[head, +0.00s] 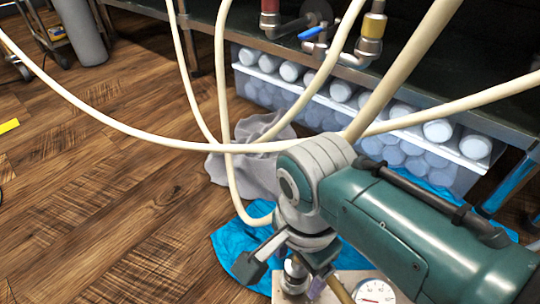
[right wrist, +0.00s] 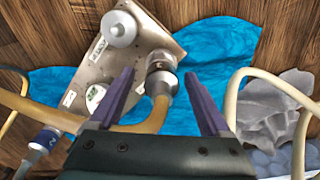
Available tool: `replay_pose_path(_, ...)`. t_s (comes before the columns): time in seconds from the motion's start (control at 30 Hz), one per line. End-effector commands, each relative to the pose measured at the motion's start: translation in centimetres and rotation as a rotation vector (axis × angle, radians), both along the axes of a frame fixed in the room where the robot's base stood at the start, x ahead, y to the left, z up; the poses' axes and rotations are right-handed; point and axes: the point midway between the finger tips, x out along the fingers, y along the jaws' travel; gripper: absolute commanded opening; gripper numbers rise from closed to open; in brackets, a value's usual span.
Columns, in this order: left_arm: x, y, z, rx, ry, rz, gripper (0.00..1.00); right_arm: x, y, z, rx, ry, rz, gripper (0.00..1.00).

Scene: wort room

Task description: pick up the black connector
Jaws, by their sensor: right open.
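A dark grey and silver connector (right wrist: 162,72) sits at the end of a tan hose, beside a beige metal plate (right wrist: 145,50); it seems the closest match to the black connector. In the head view a metal fitting (head: 295,270) shows by the plate (head: 345,280), partly hidden by my gripper. My right gripper (right wrist: 159,74) is open, its two purple-grey fingers on either side of the connector in the right wrist view. Whether they touch it, I cannot tell. The right gripper also shows in the head view (head: 284,276), pointing down. My left gripper is not in view.
A blue cloth (head: 235,255) and a grey cloth (head: 245,155) lie on the wooden floor. Cream hoses (head: 130,128) hang across the head view. Clear bins of white-capped bottles (head: 437,131) stand under a metal bench. A gauge (head: 375,291) is on the plate. Floor at left is mostly clear.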

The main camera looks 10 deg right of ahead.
Motion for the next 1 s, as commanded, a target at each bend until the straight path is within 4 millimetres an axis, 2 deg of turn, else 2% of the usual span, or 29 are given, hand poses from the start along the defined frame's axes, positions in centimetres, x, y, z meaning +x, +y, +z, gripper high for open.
replay_pose_path(0.13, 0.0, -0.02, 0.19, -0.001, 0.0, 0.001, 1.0, 0.04, 0.01, 0.21, 0.0, -0.001, 0.0, 0.79)
replay_pose_path(0.83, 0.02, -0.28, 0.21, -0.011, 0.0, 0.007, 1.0, 0.01, 0.02, 0.19, 0.0, 0.0, 0.001, 0.0)
replay_pose_path(1.0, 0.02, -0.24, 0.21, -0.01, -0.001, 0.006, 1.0, 0.01, 0.02, 0.18, 0.0, 0.0, 0.001, 0.0)
